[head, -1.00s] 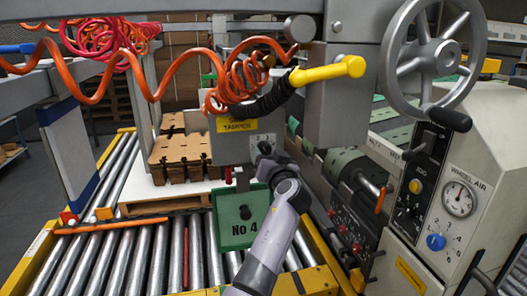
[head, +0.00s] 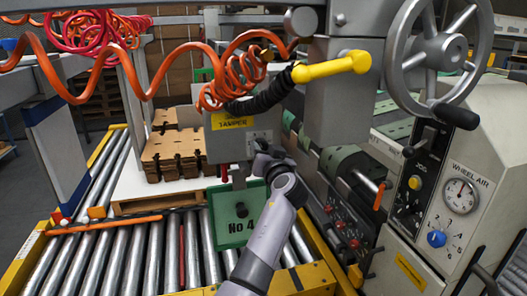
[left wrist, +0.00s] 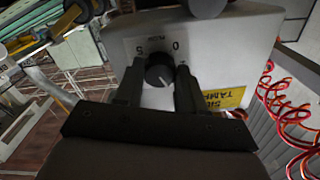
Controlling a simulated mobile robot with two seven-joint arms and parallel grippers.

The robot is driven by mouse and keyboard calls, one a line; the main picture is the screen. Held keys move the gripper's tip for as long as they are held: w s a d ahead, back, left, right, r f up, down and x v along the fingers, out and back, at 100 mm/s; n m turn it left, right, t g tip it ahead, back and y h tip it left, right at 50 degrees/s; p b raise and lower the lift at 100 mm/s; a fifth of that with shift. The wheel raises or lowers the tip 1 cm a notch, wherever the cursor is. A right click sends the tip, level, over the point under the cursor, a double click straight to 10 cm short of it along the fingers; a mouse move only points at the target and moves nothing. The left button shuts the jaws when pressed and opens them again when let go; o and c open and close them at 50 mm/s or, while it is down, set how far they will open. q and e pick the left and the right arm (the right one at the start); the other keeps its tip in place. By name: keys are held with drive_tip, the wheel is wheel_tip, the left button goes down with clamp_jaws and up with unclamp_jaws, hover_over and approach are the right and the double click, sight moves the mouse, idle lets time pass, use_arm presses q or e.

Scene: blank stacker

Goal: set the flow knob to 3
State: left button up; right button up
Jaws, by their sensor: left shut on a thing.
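A dark round knob (left wrist: 160,70) sits on the pale face of the box labelled TAMPER (head: 233,122). In the left wrist view the knob has a light mark on its face, and the figures 5 and 0 show beside it. My right gripper is not in view.
A blue knob (head: 437,239) with a number scale sits under the WHEEL AIR gauge (head: 460,193) at right. A green No 4 plate (head: 238,232) hangs below the box. A yellow handle (head: 330,67) and orange hoses (head: 228,90) are above. The roller conveyor (head: 90,262) lies at left.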

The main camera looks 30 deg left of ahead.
use_arm(q)
drive_tip(key=shift+c, duration=0.4)
drive_tip(key=shift+m, duration=0.4)
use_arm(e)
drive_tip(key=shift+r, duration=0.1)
use_arm(q)
drive_tip(key=m+p, duration=0.1)
drive_tip(key=m, duration=0.2)
drive_tip(key=shift+r+m, duration=0.15)
drive_tip(key=shift+m, duration=0.15)
drive_tip(key=m+p, duration=0.1)
drive_tip(key=m, duration=0.1)
drive_tip(key=shift+m, duration=0.3)
drive_tip(key=shift+m+p, duration=0.65)
drive_tip(key=shift+m, duration=1.05)
drive_tip(key=shift+p, duration=0.3)
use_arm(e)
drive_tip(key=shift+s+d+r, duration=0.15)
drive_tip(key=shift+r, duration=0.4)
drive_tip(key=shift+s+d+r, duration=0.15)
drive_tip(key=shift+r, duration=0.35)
use_arm(q)
drive_tip(key=shift+m, duration=0.3)
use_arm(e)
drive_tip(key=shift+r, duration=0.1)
